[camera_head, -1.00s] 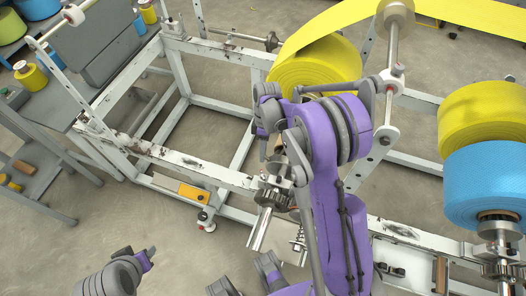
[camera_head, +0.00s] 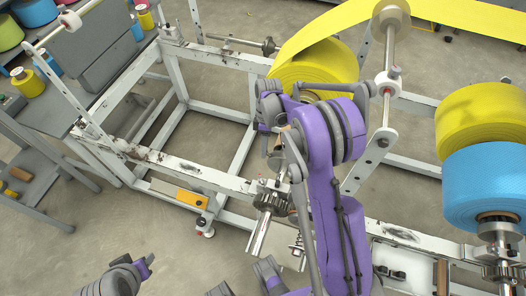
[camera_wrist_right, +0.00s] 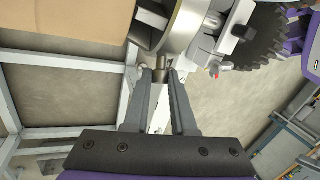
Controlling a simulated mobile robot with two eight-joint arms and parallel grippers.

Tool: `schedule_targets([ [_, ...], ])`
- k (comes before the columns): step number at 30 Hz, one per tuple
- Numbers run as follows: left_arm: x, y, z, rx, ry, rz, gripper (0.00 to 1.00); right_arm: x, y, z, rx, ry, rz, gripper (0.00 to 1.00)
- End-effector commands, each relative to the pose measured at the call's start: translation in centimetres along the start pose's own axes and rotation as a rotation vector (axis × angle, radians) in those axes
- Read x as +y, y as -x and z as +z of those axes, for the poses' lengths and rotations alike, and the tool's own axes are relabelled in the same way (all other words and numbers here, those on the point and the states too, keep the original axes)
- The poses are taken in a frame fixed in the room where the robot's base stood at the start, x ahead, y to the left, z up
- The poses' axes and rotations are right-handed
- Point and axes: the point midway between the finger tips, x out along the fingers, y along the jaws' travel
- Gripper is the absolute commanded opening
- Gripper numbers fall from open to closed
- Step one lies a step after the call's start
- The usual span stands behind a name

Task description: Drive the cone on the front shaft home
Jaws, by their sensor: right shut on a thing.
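The front shaft (camera_head: 258,236) sticks out of the white frame towards me, with a dark gear (camera_head: 270,202) on it; the gear also shows in the right wrist view (camera_wrist_right: 262,42). A metal cone (camera_wrist_right: 187,25) shows at the top of that view, close by the brown core. My right gripper (camera_wrist_right: 161,78) is shut on a small metal peg (camera_wrist_right: 162,64) at the cone's underside. In the head view my purple right arm hides the cone and most of this gripper. My left gripper (camera_head: 148,260) is at the lower left, away from the shaft; its jaws are unclear.
A yellow roll (camera_head: 300,72) sits behind my right arm, its web running up right. Yellow (camera_head: 480,115) and blue (camera_head: 490,185) rolls stand at right. A white frame rail (camera_head: 190,168) crosses the middle. A grey bench (camera_head: 50,100) is at left.

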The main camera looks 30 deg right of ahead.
Motion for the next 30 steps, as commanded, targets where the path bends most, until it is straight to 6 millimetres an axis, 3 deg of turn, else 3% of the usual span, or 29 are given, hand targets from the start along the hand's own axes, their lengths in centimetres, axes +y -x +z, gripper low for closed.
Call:
schedule_targets([
  [2, 0.0, 0.0, 0.0, 0.000, 0.000, 0.000, 0.42, 0.2, 0.1, 0.1, 0.000, -0.002, 0.004, 0.00],
  [3, 0.0, 0.0, 0.0, 0.000, 0.000, 0.000, 0.42, 0.2, 0.1, 0.1, 0.000, -0.002, 0.004, 0.29],
  [7, 0.0, 0.0, 0.0, 0.000, 0.000, 0.000, 0.42, 0.1, 0.1, 0.1, 0.000, -0.002, 0.003, 0.53],
  [19, 0.0, 0.1, -0.1, 0.000, 0.000, 0.000, 0.42, 0.1, 0.9, 0.0, 0.000, -0.002, 0.002, 0.54],
  [30, 0.0, 0.5, -0.3, 0.002, 0.000, 0.000, 0.42, 0.1, 7.8, 0.1, 0.001, -0.003, 0.003, 0.54],
])
